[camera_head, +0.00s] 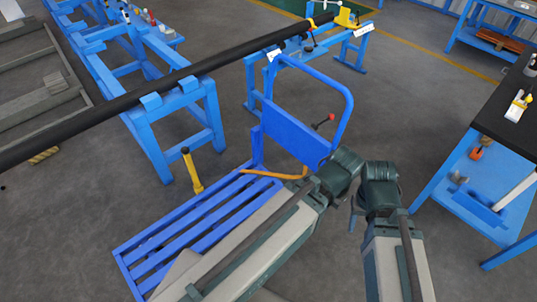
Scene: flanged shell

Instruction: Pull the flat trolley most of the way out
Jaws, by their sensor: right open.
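The flat trolley (195,222) is blue, with a slatted deck low on the floor at the lower middle. Its upright blue panel (296,133) and bent-tube handle (347,112) stand at the deck's far end. My two grey-green arms reach in from the bottom and cover the near right part of the deck. My right gripper (355,214) shows only as a small dark part beside the right arm, right of the trolley; I see nothing held in it. My left gripper is not visible; the left arm's folded joints overlap the foot of the panel.
A long black pipe (200,68) lies across blue stands (180,104), over the floor behind the trolley. A yellow post (192,172) stands beside the deck. A blue bench with a black top (505,105) is at the right. Grey floor is open at the lower left.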

